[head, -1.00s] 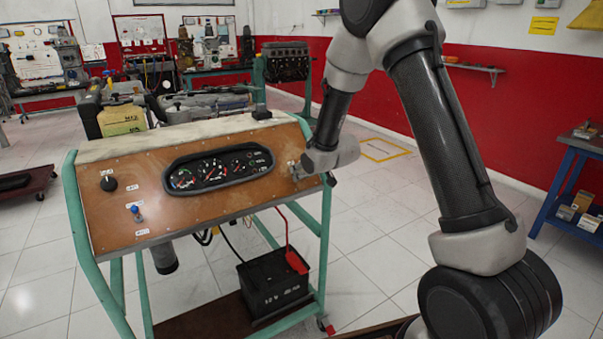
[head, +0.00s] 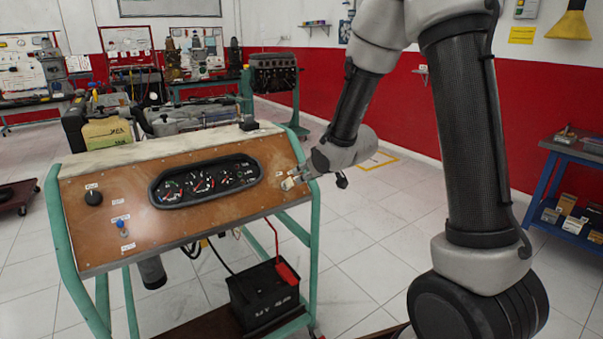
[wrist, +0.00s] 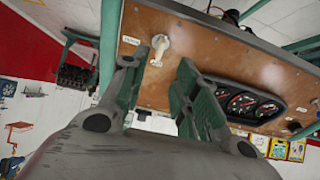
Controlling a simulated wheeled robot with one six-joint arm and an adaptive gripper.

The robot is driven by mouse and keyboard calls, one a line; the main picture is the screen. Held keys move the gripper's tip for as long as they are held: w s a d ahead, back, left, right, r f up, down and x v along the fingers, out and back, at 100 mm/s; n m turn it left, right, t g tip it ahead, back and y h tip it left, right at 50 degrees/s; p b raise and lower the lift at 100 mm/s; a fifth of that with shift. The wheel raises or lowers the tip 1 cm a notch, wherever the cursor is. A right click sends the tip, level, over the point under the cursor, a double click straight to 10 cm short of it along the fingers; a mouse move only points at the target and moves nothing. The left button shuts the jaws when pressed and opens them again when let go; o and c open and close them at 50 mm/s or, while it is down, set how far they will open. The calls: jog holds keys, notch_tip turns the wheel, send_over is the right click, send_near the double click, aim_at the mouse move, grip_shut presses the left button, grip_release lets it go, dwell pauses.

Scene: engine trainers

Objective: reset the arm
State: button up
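My arm reaches from the right to the right end of the brown control panel (head: 225,215) on the green-framed engine trainer. My gripper (head: 291,182) is small in the head view, close to the panel's right edge. In the wrist view my gripper (wrist: 157,68) is open, with its two fingers apart and nothing between them. A whitish knob (wrist: 160,44) on the panel shows just beyond the gap between the fingertips, and it appears apart from them. The gauge cluster (head: 207,180) is left of my gripper.
A black battery (head: 262,292) sits on the trainer's lower shelf. A blue-framed bench (head: 575,190) with small boxes stands at the right. More engine stands are behind.

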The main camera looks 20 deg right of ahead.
jog(key=s+d+f+g+h, duration=0.1)
jog(key=s+d+f+g, duration=0.15)
jog(key=s, duration=0.35)
jog(key=s+d+f+g+h, duration=0.2)
jog(key=s+d+g, duration=0.1)
jog(key=s, duration=0.3)
jog(key=s+d+r+m, duration=0.2)
jog(key=s+d+r, duration=0.1)
jog(key=s+r, duration=0.6)
jog(key=s+d+r+m, duration=0.1)
jog(key=s+d+r, duration=0.2)
jog(key=s+r, duration=0.5)
jog(key=s, duration=0.6)
jog(key=shift+d+r+m, duration=0.3)
jog(key=shift+r+m, duration=0.1)
jog(key=shift+o, duration=0.2)
jog(key=shift+a, duration=0.1)
